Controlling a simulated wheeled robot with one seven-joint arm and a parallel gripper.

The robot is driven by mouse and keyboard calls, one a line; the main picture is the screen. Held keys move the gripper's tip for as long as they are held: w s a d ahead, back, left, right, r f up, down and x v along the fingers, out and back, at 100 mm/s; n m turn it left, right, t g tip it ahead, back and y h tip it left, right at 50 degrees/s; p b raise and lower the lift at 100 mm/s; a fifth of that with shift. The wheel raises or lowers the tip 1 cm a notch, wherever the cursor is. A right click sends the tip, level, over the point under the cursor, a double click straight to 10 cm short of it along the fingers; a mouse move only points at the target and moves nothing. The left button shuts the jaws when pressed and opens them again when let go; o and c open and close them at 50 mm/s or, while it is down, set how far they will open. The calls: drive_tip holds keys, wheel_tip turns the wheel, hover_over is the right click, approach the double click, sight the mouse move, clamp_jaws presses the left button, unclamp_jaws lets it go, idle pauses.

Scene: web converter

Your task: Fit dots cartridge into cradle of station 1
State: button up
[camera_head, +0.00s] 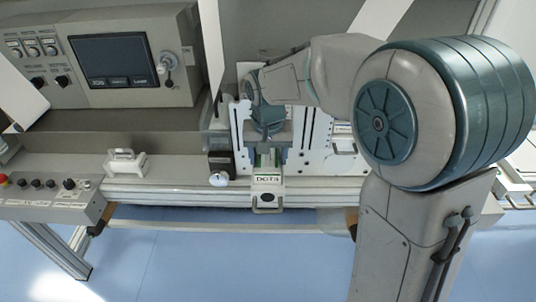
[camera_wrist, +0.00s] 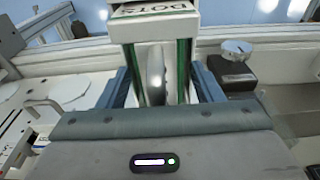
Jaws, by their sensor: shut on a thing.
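The dots cartridge (camera_head: 267,181) is white with green edge strips, a DOTS label and a front handle. It sits low between two white slotted upright plates at the machine's front rail. In the wrist view the dots cartridge (camera_wrist: 157,30) points away from me, its label upside down. My gripper (camera_head: 268,152) is shut on its near end. In the wrist view the blue fingers of my gripper (camera_wrist: 162,88) lie on both sides of it, with a round roller-like part between. The cradle is mostly hidden by the cartridge and gripper; I cannot tell whether the cartridge is seated.
A dial block (camera_head: 220,168) stands close left of the cartridge; it also shows in the wrist view (camera_wrist: 236,62). A control box (camera_head: 48,198) is at far left, a screen panel (camera_head: 112,60) behind.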

drive_tip(key=o, duration=1.3)
drive_tip(key=r, duration=0.4)
drive_tip(key=s+r, duration=0.1)
drive_tip(key=r, duration=0.7)
drive_tip(key=shift+s+r, duration=0.1)
drive_tip(key=shift+s, duration=0.15)
drive_tip(key=s+d+f, duration=0.3)
drive_tip(key=s+d, duration=0.1)
drive_tip(key=s, duration=0.2)
drive_tip(key=s+d+f+t, duration=0.1)
drive_tip(key=s+d+f, duration=0.2)
drive_tip(key=s+d, duration=0.2)
drive_tip(key=s+d+f+t, duration=0.1)
drive_tip(key=s+d+f, duration=0.2)
drive_tip(key=s+d, duration=0.2)
drive_tip(key=shift+s+f, duration=0.25)
drive_tip(key=shift+s, duration=0.65)
